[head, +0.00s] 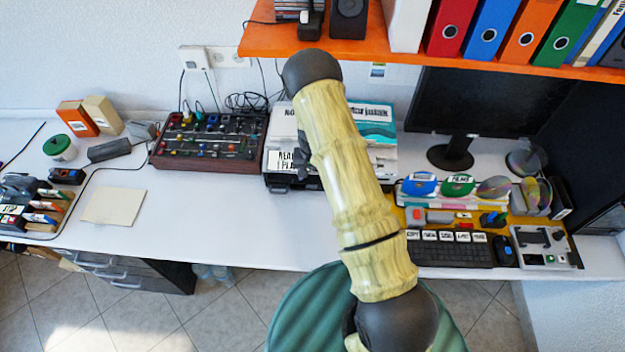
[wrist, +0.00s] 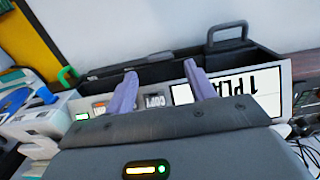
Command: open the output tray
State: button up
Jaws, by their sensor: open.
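The printer (head: 377,112) is a white and teal machine on the desk in the head view, partly hidden behind my arm. A dark output tray (head: 280,187) with a handle shows low on its front, under a white label panel. In the wrist view, which is turned over, the dark tray (wrist: 150,68) lies beyond the label panel (wrist: 245,92), with a black handle (wrist: 228,31) on its far edge. I cannot tell how far out the tray sits. My gripper (wrist: 161,87) is open and empty, its two purple fingers over the printer front, apart from the handle.
A control box with coloured knobs (head: 208,140) stands left of the printer. A keyboard (head: 450,252) and a stand of discs (head: 457,186) are to the right. An orange shelf (head: 400,57) hangs above. The desk in front of the printer is clear.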

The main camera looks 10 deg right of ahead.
aim_at(312, 185)
notch_tip(312, 185, down, 3)
jog(key=shift+s+f+p, duration=0.15)
jog(key=shift+f+p, duration=0.05)
jog(key=shift+p, duration=0.15)
jog(key=shift+f, duration=0.6)
grip_shut()
